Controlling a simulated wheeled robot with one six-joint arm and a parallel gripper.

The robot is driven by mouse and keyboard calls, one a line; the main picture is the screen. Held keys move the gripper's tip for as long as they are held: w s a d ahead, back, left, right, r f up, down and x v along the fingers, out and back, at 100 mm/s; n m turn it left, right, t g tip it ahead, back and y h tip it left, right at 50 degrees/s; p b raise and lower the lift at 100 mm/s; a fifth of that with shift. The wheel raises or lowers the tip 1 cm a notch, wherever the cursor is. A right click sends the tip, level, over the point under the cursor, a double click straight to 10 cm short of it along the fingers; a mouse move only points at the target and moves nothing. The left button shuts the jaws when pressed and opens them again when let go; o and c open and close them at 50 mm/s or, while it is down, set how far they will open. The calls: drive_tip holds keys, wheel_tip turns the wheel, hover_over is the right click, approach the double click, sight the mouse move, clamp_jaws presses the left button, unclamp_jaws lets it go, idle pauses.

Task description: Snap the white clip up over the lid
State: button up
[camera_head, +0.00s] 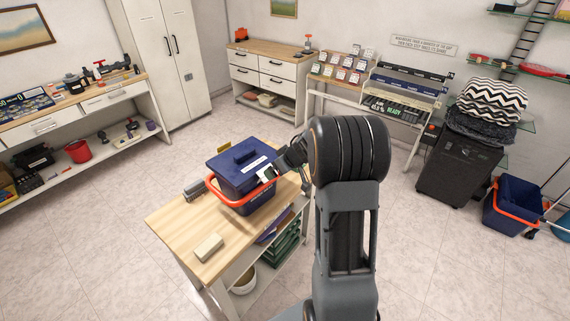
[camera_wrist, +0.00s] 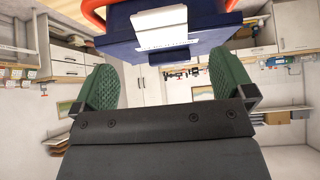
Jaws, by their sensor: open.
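A dark blue lidded filter box (camera_head: 232,190) stands on a small wooden-topped table. Its blue lid (camera_head: 240,160) sits on top, and an orange-red handle (camera_head: 213,191) runs around its front. The white clip (camera_head: 265,174) is on the box's right side, just below the lid edge. In the wrist view the clip (camera_wrist: 160,26) shows large at the top, against the blue box. I cannot tell whether it is latched. My gripper (camera_head: 279,166) is close beside the clip. In the wrist view its green-padded fingers (camera_wrist: 163,68) are wide apart with nothing between them.
On the table (camera_head: 178,222), a tan block (camera_head: 208,247) lies at the front and a grey brush-like item (camera_head: 194,188) lies left of the box. Shelves below hold green trays (camera_head: 280,245) and a pale bucket (camera_head: 244,280). Floor around the table is mostly clear.

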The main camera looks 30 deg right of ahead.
drive_tip(key=shift+v, duration=1.75)
